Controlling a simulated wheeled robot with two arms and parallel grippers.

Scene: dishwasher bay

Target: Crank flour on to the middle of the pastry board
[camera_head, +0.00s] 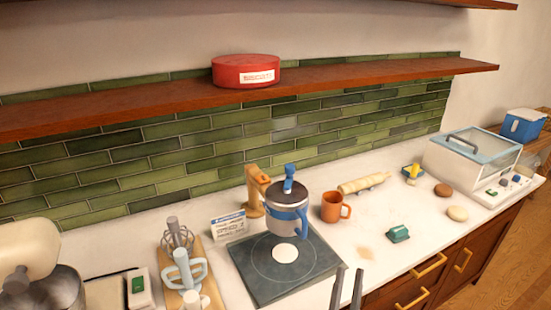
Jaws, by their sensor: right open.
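The dark grey pastry board (262,285) lies on the white counter, with a thin circle marked on it. A round white patch that looks like flour (285,254) lies near the middle of that circle. A grey canister-like sifter (281,226) with blue bands and a blue crank on top (289,180) is above the far part of the board. A wooden stand (256,190) is close behind it, and I cannot tell how they join. My right gripper (347,288) is open and empty at the bottom edge, right of the board and apart from the sifter. My left gripper is not in view.
An orange mug (334,207), a rolling pin (364,184) and a green scraper-like item (398,233) stand right of the board. A whisk (178,239) and utensils on a wooden tray are left. A mixer (30,250) is far left. A shelf (370,75) overhangs the back.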

